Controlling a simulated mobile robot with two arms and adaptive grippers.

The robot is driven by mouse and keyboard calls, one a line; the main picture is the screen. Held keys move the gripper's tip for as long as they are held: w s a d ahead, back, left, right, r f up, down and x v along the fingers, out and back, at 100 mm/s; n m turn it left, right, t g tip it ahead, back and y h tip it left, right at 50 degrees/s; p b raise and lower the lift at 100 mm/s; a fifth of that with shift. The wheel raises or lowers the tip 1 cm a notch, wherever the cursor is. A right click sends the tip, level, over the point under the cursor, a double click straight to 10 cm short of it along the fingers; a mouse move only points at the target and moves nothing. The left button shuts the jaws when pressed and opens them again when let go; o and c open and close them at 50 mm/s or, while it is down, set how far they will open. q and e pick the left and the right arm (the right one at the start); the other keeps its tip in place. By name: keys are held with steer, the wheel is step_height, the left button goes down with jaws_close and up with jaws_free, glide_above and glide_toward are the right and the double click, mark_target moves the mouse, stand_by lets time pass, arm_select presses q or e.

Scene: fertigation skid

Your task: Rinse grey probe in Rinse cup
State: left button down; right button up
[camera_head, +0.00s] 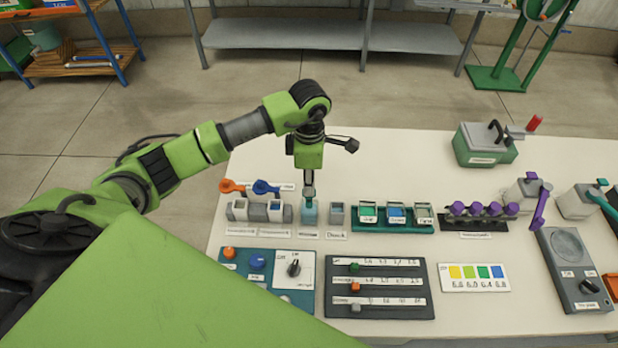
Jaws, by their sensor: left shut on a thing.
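My left gripper (309,188) points straight down over the row of small cups and is shut on a thin grey thing, which appears to be the grey probe (309,196). Its lower end is at the mouth of a pale blue cup (309,214), which appears to be the Rinse cup. How deep the tip sits inside is hidden by the cup wall. The label in front of this cup is too small to read surely. A grey cup (337,215) labelled Check stands just to its right. My right gripper is not in view.
Left of the cup, a grey holder (239,211) stands with an orange-handled (232,186) and a blue-handled tool (264,187) behind it. A green rack of small containers (392,226) is right of the cups. Control panels (378,297) lie in front.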

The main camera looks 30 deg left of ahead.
arm_select(q)
steer(key=shift+f+b, duration=2.1)
steer(key=shift+f, duration=0.6)
steer(key=shift+r, duration=0.15)
steer(key=shift+r+p, duration=0.45)
steer(key=shift+r, duration=0.3)
steer(key=shift+f, duration=0.1)
steer(key=shift+f+b, duration=0.8)
steer(key=shift+b, duration=0.1)
steer(key=shift+r, duration=0.2)
